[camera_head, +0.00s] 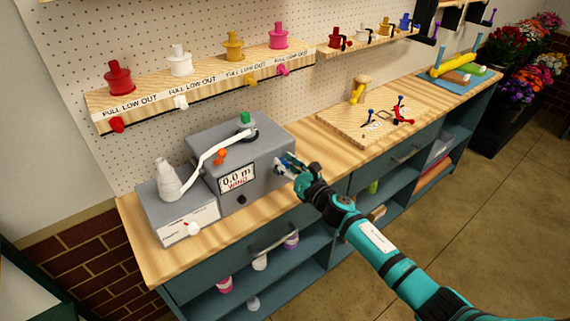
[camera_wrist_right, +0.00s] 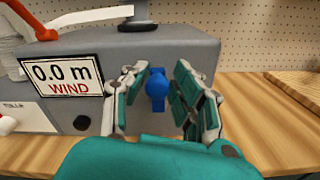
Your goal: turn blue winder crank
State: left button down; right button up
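The grey winder (camera_head: 238,160) stands on the wooden bench, with a display reading "0.0 m WIND" (camera_wrist_right: 62,78). Its blue crank knob (camera_wrist_right: 157,88) sticks out from the winder's face in the right wrist view; in the head view my fingers mostly hide it. My right gripper (camera_head: 287,164) is at the winder's right side. In the wrist view its fingers (camera_wrist_right: 160,92) are spread, one on each side of the blue knob, with gaps visible. Whether the knob lies fully between the fingertips in depth is hard to tell. My left gripper is out of view.
A white spool (camera_head: 166,180) stands on the grey box left of the winder. A wooden board (camera_head: 345,122) with small tools lies to the right. Bare bench top lies between.

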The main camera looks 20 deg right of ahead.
jog(key=shift+a, duration=0.1)
grip_shut()
